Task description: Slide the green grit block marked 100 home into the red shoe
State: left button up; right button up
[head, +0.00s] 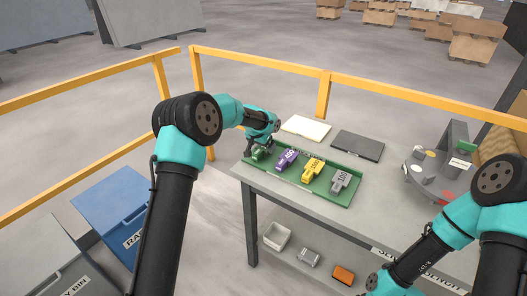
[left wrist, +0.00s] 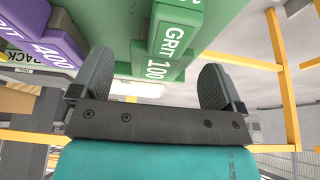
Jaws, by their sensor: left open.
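The green grit block (head: 258,155) lies at the left end of a green tray (head: 318,189), partly hidden by my left gripper (head: 264,146). In the left wrist view the block (left wrist: 172,42) shows the white marking GRIT 100. There my left gripper (left wrist: 157,80) is open, with one finger on each side of the block's near end. I see a gap on both sides, so it does not hold the block. A small red part (head: 446,197), possibly the red shoe, shows at the right by the grey machine, partly hidden by my right arm. My right gripper is out of view.
A purple block (head: 287,159), a yellow block (head: 312,169) and a grey block (head: 340,181) share the tray, the purple one nearest. A white plate (head: 306,128) and a dark plate (head: 357,146) lie behind. The grey machine (head: 435,172) stands at the right.

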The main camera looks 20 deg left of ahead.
pick_arm(q)
jog(key=shift+x, duration=1.5)
jog(key=shift+c, duration=0.2)
jog(key=shift+r, duration=0.1)
jog(key=c, duration=1.1)
jog(key=shift+c, duration=0.2)
notch_tip(320, 180, up, 10)
